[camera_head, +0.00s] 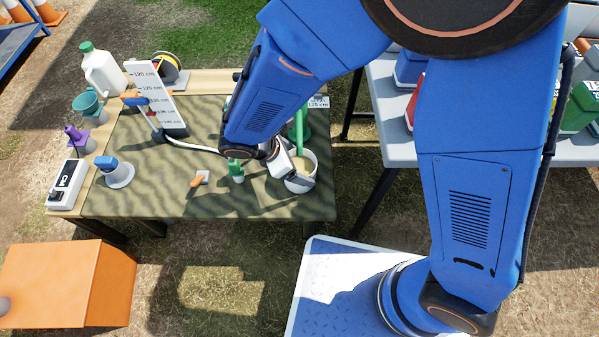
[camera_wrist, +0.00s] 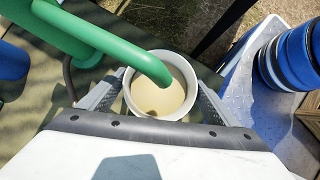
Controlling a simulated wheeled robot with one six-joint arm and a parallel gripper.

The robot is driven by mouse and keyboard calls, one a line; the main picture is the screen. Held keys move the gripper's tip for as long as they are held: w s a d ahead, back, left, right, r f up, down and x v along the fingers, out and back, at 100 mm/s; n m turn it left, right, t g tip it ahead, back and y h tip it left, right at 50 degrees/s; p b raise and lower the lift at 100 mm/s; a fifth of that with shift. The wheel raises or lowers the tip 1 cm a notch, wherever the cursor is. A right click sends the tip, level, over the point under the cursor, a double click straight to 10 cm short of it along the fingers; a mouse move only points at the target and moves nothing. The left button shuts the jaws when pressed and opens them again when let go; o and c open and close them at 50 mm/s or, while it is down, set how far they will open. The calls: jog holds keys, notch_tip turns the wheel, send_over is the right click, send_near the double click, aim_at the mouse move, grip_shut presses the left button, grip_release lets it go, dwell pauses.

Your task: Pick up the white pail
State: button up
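The white pail (camera_head: 313,162) stands upright at the right end of the cloth-covered table, beneath a green spout (camera_head: 299,127). It holds pale tan liquid. In the wrist view the pail (camera_wrist: 160,117) is seen from above, and the green spout (camera_wrist: 135,62) hangs over its opening. My gripper (camera_head: 290,170) is down at the pail. In the wrist view my gripper's (camera_wrist: 160,86) fingers lie on either side of the pail, very close to its wall. Whether both press on it cannot be told. The pail's lower part is mostly hidden.
A measuring board (camera_head: 158,100) and a white jug (camera_head: 103,72) stand further left. A grey table (camera_head: 390,105) is at the right. The table's front middle is clear.

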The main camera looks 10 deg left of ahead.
jog(key=c, duration=1.6)
jog(key=shift+c, duration=0.2)
jog(key=shift+r, duration=0.2)
